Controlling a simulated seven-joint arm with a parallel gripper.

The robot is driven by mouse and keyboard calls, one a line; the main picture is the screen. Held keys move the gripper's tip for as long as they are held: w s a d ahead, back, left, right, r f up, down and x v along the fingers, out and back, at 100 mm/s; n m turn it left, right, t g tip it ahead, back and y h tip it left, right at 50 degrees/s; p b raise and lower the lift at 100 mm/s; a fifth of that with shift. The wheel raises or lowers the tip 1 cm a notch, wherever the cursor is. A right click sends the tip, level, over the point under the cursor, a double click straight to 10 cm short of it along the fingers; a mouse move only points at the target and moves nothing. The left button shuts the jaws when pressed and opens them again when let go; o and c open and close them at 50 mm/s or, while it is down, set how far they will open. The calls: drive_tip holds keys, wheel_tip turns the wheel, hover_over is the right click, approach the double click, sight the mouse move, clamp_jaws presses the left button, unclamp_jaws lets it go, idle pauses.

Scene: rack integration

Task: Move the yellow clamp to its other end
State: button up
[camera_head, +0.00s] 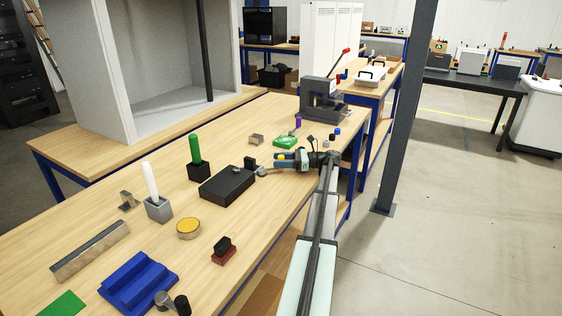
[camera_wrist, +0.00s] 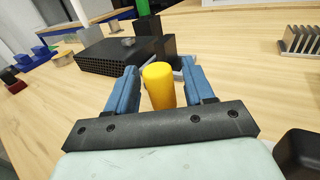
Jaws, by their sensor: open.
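The yellow clamp shows in the wrist view as an upright yellow cylinder (camera_wrist: 159,88) between the two blue fingers of my gripper (camera_wrist: 160,76). The fingers are open, with a gap on both sides of the yellow part. Grey and black parts stand just behind it; I cannot tell which belong to the clamp. In the head view a small spot of yellow clamp (camera_head: 281,157) shows at my gripper (camera_head: 281,160), near the table's right edge. The gripper hides most of it there.
A black perforated box (camera_head: 227,185) lies left of my gripper, with a green-handled holder (camera_head: 195,160) beyond it. A finned metal block (camera_wrist: 300,40) is at right in the wrist view.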

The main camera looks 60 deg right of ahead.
drive_tip(key=shift+s+d, duration=0.1)
drive_tip(key=v, duration=1.3)
drive_tip(key=shift+s+d, duration=0.1)
drive_tip(key=shift+s, duration=0.15)
drive_tip(key=shift+c, duration=0.3)
